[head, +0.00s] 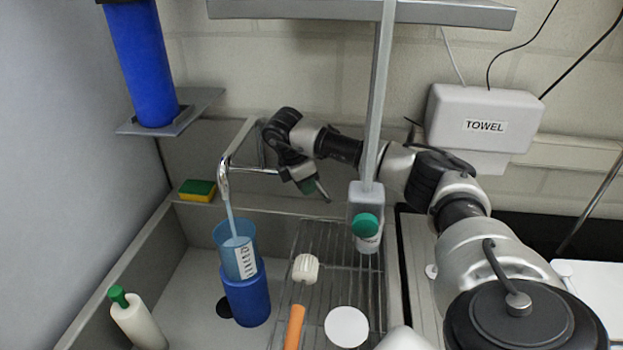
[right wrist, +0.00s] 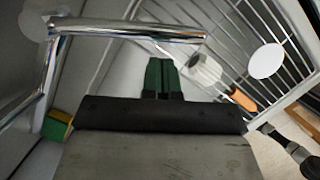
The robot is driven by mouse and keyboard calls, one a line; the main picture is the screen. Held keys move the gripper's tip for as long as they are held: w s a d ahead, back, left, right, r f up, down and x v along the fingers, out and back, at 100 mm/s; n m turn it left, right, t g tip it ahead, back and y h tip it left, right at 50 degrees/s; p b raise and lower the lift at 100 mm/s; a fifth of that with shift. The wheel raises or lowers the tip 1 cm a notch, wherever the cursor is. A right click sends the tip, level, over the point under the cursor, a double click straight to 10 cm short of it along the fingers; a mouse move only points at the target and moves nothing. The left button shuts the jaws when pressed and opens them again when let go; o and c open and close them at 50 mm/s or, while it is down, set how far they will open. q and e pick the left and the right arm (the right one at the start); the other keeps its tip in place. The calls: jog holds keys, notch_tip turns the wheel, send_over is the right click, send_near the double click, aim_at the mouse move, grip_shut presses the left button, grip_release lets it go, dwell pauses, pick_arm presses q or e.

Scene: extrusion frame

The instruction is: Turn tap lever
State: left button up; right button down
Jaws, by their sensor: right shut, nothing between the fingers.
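The chrome tap (head: 223,180) stands at the back wall of the sink, with its spout pointing down. A pale blue stream (head: 231,222) runs from the spout into a light blue cup (head: 237,258) standing in or on a darker blue cup (head: 248,298). A thin chrome bar, apparently the tap lever (head: 258,171), sticks out to the right; it also shows in the right wrist view (right wrist: 130,30). My right gripper (head: 322,190) is shut and empty, just right of the lever's end. Its green fingers show in the right wrist view (right wrist: 161,72); contact cannot be told. My left gripper is out of view.
A wire rack (head: 320,240) holds a white brush head, an orange handle and a white disc. A grey post (head: 378,100) with a green-capped container stands in front of my right arm. A sponge (head: 198,190) lies left of the tap. A soap bottle (head: 138,320) stands front left.

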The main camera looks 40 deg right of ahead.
aim_at(324, 189)
jog(key=shift+s+d+f+n+t+b, duration=0.15)
jog(key=shift+s+d+n+b, duration=0.3)
jog(key=shift+d, duration=0.3)
jog(key=shift+s+d+f+n+t+b, duration=0.15)
jog(key=shift+s+d+n+b, duration=0.25)
jog(key=shift+d, duration=0.35)
jog(key=shift+s+d+r+n, duration=0.15)
jog(key=shift+d+n, duration=0.35)
jog(key=shift+n, duration=0.15)
